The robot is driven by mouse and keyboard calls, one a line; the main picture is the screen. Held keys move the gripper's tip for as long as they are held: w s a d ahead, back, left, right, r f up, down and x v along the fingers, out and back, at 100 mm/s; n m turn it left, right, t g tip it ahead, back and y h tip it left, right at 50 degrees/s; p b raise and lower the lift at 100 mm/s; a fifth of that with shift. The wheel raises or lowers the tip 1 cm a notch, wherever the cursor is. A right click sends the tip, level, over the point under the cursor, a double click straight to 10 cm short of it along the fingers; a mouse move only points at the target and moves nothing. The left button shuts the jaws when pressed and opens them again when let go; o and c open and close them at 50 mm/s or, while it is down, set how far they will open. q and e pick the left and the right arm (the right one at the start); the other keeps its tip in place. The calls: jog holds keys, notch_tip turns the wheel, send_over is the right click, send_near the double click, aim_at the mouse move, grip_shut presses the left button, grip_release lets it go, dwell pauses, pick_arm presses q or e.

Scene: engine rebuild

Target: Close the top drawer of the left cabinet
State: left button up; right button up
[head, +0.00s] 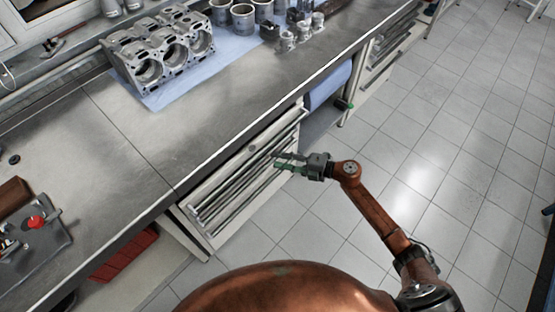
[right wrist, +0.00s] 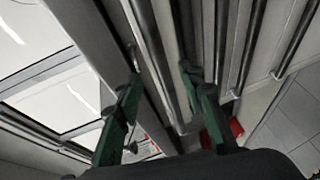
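The left cabinet (head: 240,185) stands under the workbench, its white front crossed by several long metal drawer handles. Its top drawer (head: 250,149) is at the upper edge of this front, just below the worktop. I cannot tell how far it stands out. My right gripper (head: 283,163) is in front of the right part of the drawers, its green fingers pointing at them. In the right wrist view the two fingers (right wrist: 160,78) are apart, with a long handle bar (right wrist: 150,55) running between them. I cannot tell whether they touch it. My left gripper is not in view.
The metal worktop (head: 125,140) overhangs the cabinet and carries an engine block (head: 160,50) on a blue cloth. A second cabinet (head: 385,55) stands farther along. A blue roll (head: 328,86) and a red bin (head: 125,255) are under the bench. The tiled floor (head: 450,130) at right is clear.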

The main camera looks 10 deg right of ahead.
jog(key=shift+c, duration=0.3)
